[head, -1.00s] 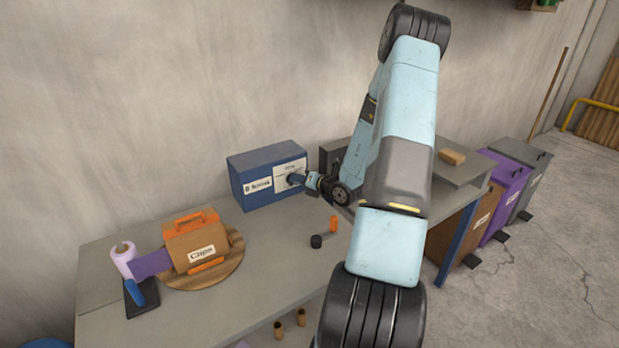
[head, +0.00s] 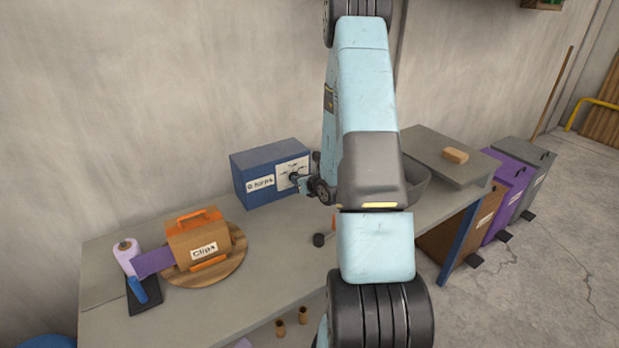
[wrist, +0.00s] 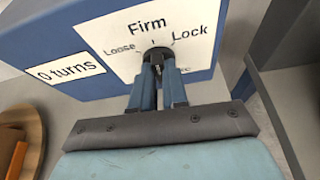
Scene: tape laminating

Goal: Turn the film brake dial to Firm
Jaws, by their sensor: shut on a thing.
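The blue brake box (head: 256,160) stands on the bench against the wall. In the wrist view the box (wrist: 40,30) carries a white dial plate (wrist: 112,47) marked Loose, Firm and Lock, with a fourth word mostly hidden at the lower right. The dark round dial (wrist: 153,51) is at the plate's middle, below Firm. My gripper (wrist: 158,72) is shut on the dial, and its fingers hide the dial's lower part. A short mark shows at the dial's top, toward Firm. In the head view my gripper (head: 299,181) meets the box's front.
A label reading "0 turns" (wrist: 70,72) is on the box. A brown Clips box (head: 199,245) with orange handles sits on a round wooden board (head: 236,262). A black cylinder (head: 319,240) lies in front of the box.

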